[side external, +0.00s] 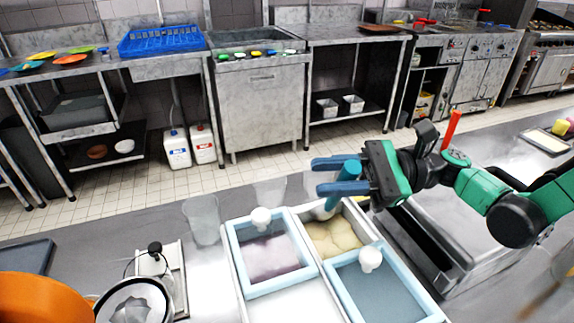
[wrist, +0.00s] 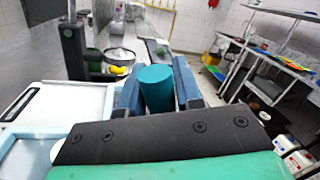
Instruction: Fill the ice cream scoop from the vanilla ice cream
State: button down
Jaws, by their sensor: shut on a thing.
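My gripper (side external: 337,178) is shut on the teal handle of the ice cream scoop (side external: 348,170). In the wrist view the handle (wrist: 156,88) stands between the two blue fingers of my gripper (wrist: 158,95). The scoop's lower end is at the back left of the vanilla ice cream (side external: 333,236), a pale yellow, uneven mass in an open compartment. I cannot tell whether the scoop's bowl touches the ice cream or what it holds.
Two light-blue framed lids with white knobs cover neighbouring compartments, one over purple contents (side external: 268,258), one over blue-grey contents (side external: 385,285). A clear cup (side external: 202,220) stands to the left. An orange bowl (side external: 40,300) is at the front left.

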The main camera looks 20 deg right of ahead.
jog(key=shift+s, duration=0.1)
jog(key=shift+s+r, duration=0.1)
jog(key=shift+s, duration=0.2)
jog(key=shift+s+f, duration=0.25)
jog(key=shift+s, duration=0.55)
jog(key=shift+s+r, duration=0.1)
jog(key=shift+s, duration=0.1)
jog(key=shift+s+r, duration=0.1)
jog(key=shift+s, duration=0.05)
notch_tip(320, 180, up, 9)
dwell(1.2)
dwell(0.3)
